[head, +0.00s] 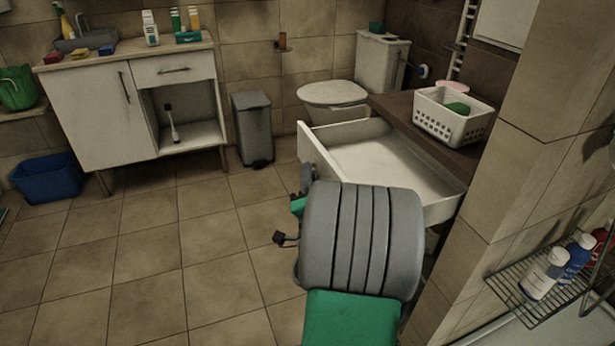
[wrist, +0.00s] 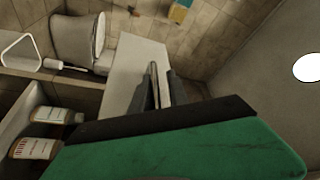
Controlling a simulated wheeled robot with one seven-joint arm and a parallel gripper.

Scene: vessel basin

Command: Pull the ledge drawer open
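The ledge drawer (head: 385,160) is a white box pulled well out from under the brown ledge (head: 408,112). A thin bar handle (wrist: 154,82) is on that panel. My gripper (head: 308,180) is at the panel's near end, partly hidden by my grey and green arm. In the wrist view its dark fingers (wrist: 160,92) lie on either side of the handle; how tightly they close is unclear.
A white basket (head: 452,117) with a green item stands on the ledge. The toilet (head: 335,95) and a grey bin (head: 253,128) are behind. A tiled wall (head: 535,130) and wire rack (head: 530,291) with bottles are close on the right.

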